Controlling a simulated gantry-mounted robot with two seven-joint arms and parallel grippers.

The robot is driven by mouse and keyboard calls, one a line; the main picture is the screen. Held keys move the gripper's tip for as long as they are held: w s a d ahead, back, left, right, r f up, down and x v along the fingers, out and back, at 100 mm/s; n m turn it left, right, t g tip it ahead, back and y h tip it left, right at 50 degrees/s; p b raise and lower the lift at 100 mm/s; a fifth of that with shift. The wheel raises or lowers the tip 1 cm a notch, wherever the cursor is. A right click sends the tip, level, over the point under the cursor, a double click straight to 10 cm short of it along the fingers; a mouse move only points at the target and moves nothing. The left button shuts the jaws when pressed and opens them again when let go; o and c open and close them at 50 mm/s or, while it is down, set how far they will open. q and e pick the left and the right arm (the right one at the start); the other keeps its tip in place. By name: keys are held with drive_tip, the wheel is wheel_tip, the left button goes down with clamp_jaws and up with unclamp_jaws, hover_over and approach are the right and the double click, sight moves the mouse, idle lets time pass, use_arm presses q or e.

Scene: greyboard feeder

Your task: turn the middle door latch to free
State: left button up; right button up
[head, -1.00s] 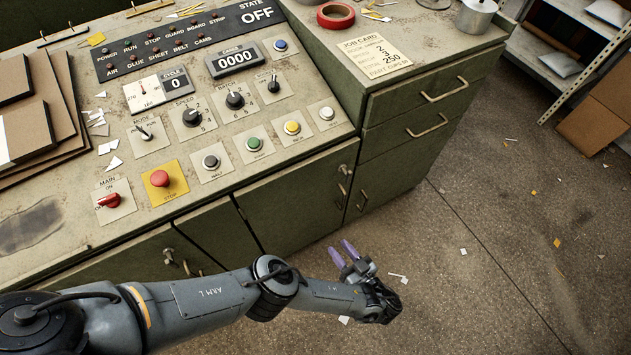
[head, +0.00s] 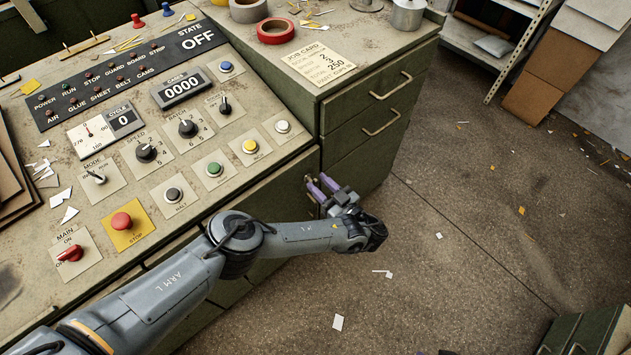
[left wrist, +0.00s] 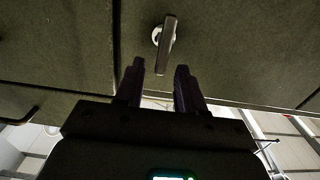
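A metal door latch (left wrist: 166,45) shows in the left wrist view on a dark green door front, its lever hanging down and slightly tilted from a round base. My left gripper (head: 315,180) is at the cabinet front (head: 283,205), under the right end of the control panel. In the left wrist view its two purple fingers (left wrist: 160,70) are open, one on each side of the lever's lower end, with gaps visible. I cannot tell which door's latch this is. In the head view my fingers and arm cover most of it. A sliver of purple and black at the bottom edge may be my right gripper (head: 420,352).
The sloped control panel (head: 130,180) with knobs and buttons lies above my left forearm. Drawers with bar handles (head: 382,122) stand right of my gripper. Another green cabinet (head: 590,332) is at the bottom right. The floor between is open, with paper scraps.

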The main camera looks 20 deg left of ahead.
use_arm(q)
drive_tip(key=shift+x, duration=1.15)
clamp_jaws()
